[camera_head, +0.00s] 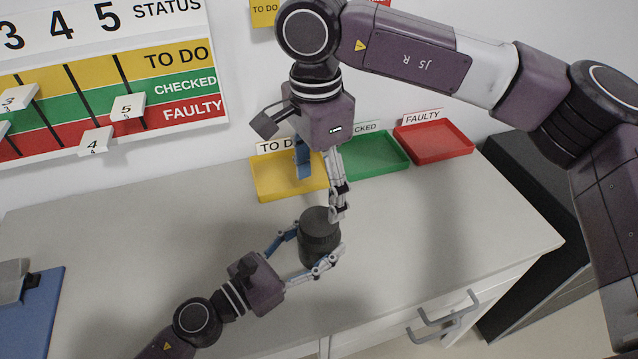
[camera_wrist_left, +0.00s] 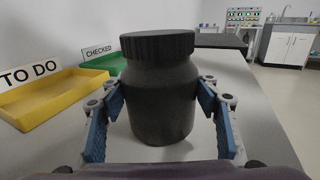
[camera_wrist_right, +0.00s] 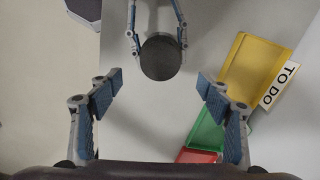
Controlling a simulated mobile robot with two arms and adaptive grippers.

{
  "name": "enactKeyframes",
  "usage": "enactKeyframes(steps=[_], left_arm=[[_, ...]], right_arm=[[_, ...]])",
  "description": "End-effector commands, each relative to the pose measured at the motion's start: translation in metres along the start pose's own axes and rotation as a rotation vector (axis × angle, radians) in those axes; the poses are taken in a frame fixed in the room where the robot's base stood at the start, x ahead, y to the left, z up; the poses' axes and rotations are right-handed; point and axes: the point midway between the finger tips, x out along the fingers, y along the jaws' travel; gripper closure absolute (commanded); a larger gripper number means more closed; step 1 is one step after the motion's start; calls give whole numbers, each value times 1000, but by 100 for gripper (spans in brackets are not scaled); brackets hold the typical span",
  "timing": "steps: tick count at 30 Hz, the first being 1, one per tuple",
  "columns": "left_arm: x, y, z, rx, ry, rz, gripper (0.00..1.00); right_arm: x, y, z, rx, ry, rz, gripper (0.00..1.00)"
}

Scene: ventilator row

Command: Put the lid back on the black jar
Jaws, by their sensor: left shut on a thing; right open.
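The black jar (camera_head: 318,252) stands upright on the grey bench; its body also shows in the left wrist view (camera_wrist_left: 162,105). The ribbed black lid (camera_wrist_left: 157,42) sits on top of the jar, looking level; I cannot tell how tight it is. The lid's round top shows in the right wrist view (camera_wrist_right: 160,58). My left gripper (camera_head: 315,250) is shut on the jar body, one finger on each side. My right gripper (camera_head: 321,192) is open and empty above the lid, pointing down, its fingers apart from it.
A yellow TO DO tray (camera_head: 285,188), a green CHECKED tray (camera_head: 378,158) and a red FAULTY tray (camera_head: 440,145) stand along the wall behind the jar. A blue clipboard (camera_head: 35,315) lies at the left. The bench is clear right of the jar.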

Motion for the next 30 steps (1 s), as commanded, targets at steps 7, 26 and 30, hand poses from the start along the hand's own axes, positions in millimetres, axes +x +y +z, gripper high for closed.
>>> enactKeyframes(steps=[7,26,30], left_arm=[[0,0,0,0,-1,0,100],[0,0,0,0,-1,0,100],[0,0,0,0,-1,0,100]], right_arm=[[-2,0,0,-185,-15,-13,29],[21,1,0,-203,-16,-10,29],[43,0,0,-202,-16,-10,29]])
